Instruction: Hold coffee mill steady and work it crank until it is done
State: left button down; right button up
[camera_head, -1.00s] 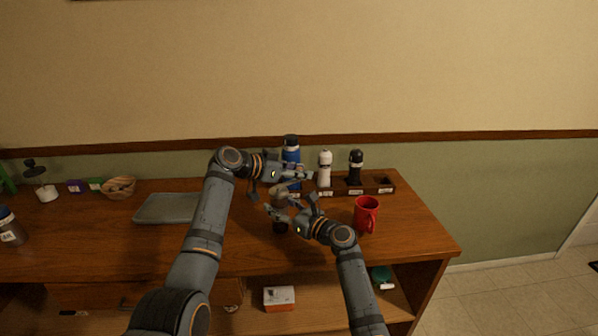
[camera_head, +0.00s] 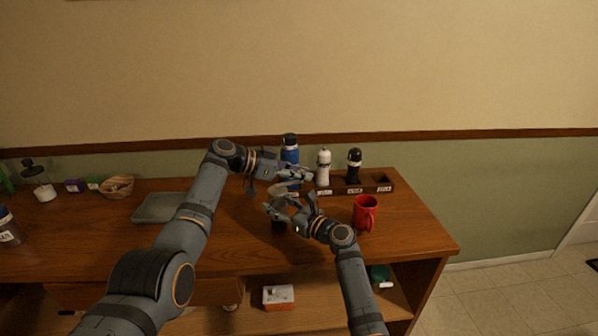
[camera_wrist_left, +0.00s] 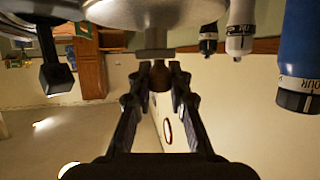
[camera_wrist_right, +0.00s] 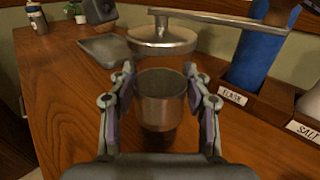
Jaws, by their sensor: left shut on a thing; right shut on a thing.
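The coffee mill (camera_head: 279,193) stands on the wooden counter, partly hidden by my grippers. In the right wrist view its metal body (camera_wrist_right: 162,100) is upright between the fingers of my right gripper (camera_wrist_right: 160,108), which is shut on it. The round metal top (camera_wrist_right: 162,38) carries a crank arm (camera_wrist_right: 222,19) pointing right. My left gripper (camera_head: 303,175) is above and behind the mill, shut on the crank's brown knob (camera_wrist_left: 159,77), which shows between its fingers in the left wrist view. My right gripper (camera_head: 290,208) comes in from the front right.
A labelled rack (camera_head: 340,190) behind the mill holds a blue bottle (camera_head: 290,150), a white shaker (camera_head: 323,167) and a black shaker (camera_head: 354,166). A grey tray (camera_head: 155,208) lies to the left, partly behind my left arm.

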pick_arm(q)
jog(key=shift+s+g, duration=0.2)
jog(key=shift+g, duration=0.2)
jog(key=c, duration=1.2)
grip_release()
jog(key=shift+a, duration=0.1)
jog(key=v, duration=1.2)
jog(key=shift+s, duration=0.1)
jog(key=shift+f, duration=0.1)
